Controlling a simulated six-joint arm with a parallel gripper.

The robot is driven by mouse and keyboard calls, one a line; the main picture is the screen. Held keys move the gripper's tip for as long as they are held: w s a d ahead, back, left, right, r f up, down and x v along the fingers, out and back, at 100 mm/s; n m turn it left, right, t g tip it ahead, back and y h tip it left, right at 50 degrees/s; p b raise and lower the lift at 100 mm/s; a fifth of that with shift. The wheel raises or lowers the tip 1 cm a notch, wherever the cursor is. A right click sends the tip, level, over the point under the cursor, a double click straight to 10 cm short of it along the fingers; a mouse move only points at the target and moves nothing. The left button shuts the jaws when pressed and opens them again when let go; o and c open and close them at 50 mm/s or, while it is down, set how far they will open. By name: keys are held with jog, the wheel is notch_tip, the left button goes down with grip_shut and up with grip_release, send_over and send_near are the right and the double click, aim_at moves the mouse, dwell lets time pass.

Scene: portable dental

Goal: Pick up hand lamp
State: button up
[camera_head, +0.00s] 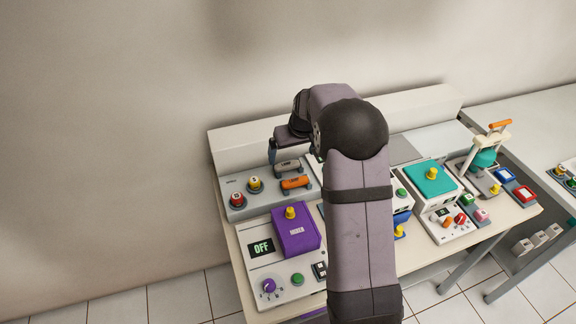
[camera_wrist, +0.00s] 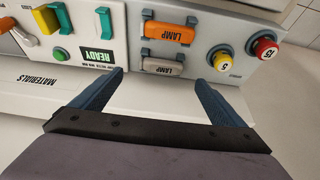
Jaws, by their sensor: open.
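Two lamps with handle-like bodies sit in holders on a grey-white panel. The orange lamp (camera_wrist: 168,32) and the grey lamp (camera_wrist: 163,67) are both labelled LAMP in the wrist view. In the head view the orange lamp (camera_head: 295,183) lies just in front of the grey lamp (camera_head: 286,167). My gripper (camera_wrist: 160,78) is open and empty, with its blue fingers spread to either side of the grey lamp in the picture. It does not visibly touch either lamp. In the head view my gripper (camera_head: 291,154) is above and behind the lamps, partly hidden by my arm.
Yellow (camera_wrist: 223,60) and red (camera_wrist: 265,46) knobs stand beside the lamps. A READY display (camera_wrist: 97,56) is on the other side. A purple mixer box (camera_head: 296,232) stands in front, and teal devices (camera_head: 434,180) to the right. A wall rises behind the table.

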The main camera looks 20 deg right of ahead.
aim_at(288, 164)
jog(key=shift+p+x, duration=0.5)
jog(key=shift+x, duration=0.6)
jog(key=shift+a+f, duration=0.1)
jog(key=shift+p+x, duration=1.45)
jog(key=shift+x, duration=1)
jog(key=shift+c, duration=0.6)
jog(key=c, duration=1)
